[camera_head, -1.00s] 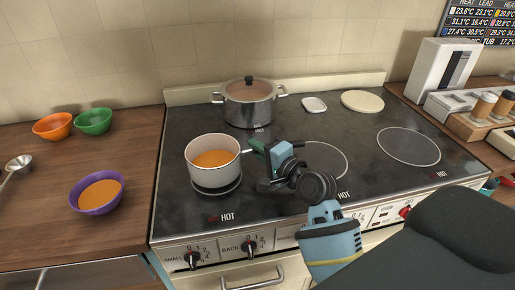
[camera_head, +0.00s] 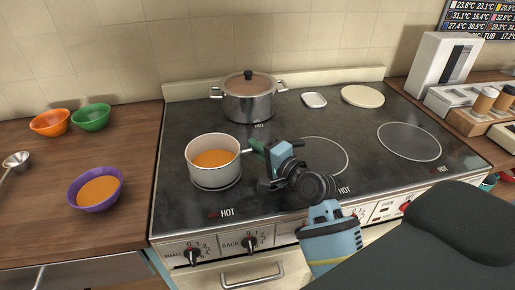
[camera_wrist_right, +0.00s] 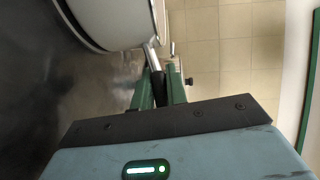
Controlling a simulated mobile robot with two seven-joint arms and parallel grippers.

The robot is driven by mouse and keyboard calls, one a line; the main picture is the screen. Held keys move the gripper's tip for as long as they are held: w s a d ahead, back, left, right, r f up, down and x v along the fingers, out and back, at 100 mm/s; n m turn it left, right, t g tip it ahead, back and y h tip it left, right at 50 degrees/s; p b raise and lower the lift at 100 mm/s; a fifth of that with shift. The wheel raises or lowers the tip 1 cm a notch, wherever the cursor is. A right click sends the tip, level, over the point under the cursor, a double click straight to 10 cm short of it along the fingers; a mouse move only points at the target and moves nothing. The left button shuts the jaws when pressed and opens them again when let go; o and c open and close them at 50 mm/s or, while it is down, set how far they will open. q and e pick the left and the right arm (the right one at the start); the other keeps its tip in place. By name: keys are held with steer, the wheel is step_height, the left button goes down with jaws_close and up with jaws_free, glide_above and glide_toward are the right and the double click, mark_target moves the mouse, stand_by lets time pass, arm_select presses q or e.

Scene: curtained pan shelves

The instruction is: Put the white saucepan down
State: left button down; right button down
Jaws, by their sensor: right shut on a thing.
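The white saucepan (camera_head: 201,166) holds orange soup and sits upright over the front left hob ring. A thin sliver of the ring shows under its base; I cannot tell whether the base touches the hob. My right gripper (camera_head: 262,151) is shut on the saucepan's handle, to the right of the pan. In the right wrist view, the handle (camera_wrist_right: 151,58) runs between the green fingers and the pan's white side (camera_wrist_right: 125,22) shows at the top left. My left gripper is not in view.
A lidded steel pot (camera_head: 249,105) stands behind the saucepan on the black hob (camera_head: 300,200). A white dish (camera_head: 314,100) and a cream round plate (camera_head: 362,96) lie at the back right. A purple bowl of soup (camera_head: 95,203) stands on the left counter. The right front ring (camera_head: 410,142) is bare.

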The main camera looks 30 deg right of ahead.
steer(key=shift+f, duration=0.25)
stand_by(0.3)
steer(key=c, duration=1.4)
jaws_free()
steer(key=shift+o, duration=0.4)
steer(key=shift+f, duration=0.15)
steer(key=c, duration=0.4)
steer(key=shift+s, duration=0.15)
